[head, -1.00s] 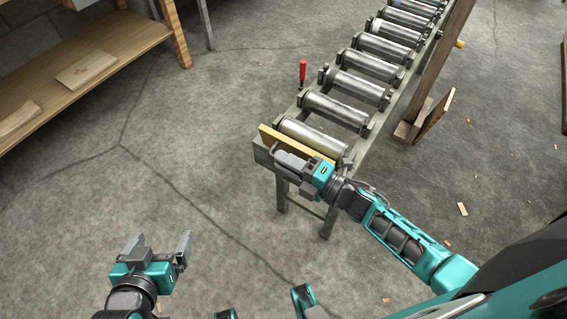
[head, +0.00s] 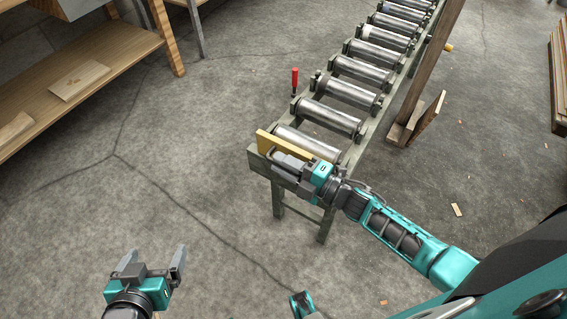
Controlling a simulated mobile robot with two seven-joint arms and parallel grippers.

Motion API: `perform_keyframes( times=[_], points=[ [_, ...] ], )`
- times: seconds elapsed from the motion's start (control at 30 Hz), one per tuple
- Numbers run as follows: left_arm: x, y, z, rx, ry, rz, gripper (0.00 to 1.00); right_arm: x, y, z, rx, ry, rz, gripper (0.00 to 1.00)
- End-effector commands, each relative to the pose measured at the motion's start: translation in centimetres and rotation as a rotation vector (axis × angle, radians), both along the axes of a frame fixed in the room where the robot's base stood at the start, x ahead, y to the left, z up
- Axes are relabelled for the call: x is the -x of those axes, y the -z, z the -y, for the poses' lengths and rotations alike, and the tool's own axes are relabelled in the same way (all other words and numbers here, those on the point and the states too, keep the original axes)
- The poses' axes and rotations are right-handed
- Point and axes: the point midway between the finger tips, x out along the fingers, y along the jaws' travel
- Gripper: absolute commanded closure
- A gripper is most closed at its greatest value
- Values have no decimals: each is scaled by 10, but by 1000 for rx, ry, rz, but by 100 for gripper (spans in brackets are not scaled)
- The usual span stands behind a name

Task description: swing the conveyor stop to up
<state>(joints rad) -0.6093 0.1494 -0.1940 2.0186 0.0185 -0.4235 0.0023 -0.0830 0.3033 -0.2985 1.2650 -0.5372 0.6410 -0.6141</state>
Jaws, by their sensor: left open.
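The conveyor stop looks to be the yellow bar (head: 268,142) across the near end of the roller conveyor (head: 322,122). Its left part shows above the end rail, while my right gripper hides part of its middle and right. My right gripper (head: 282,163) is at the bar's near side, with its fingers against or very close to it. I cannot tell whether the jaws are closed on the bar. My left gripper (head: 154,256) is open and empty, low over the floor at the lower left, well apart from the conveyor.
A red handle (head: 295,80) stands upright by the conveyor's left rail. A wooden post (head: 425,75) and a leaning board (head: 427,117) are on the right side. A wooden shelf (head: 110,55) is at the upper left. The floor between shelf and conveyor is clear.

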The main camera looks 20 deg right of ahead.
Motion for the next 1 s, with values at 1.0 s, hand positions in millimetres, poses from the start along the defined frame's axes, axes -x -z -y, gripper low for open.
perform_keyframes(
  times=[1.0],
  points=[
    [-2,-5,-2,-4,-3,7,5,82,1,62,6,-2,-3,62]
  ],
)
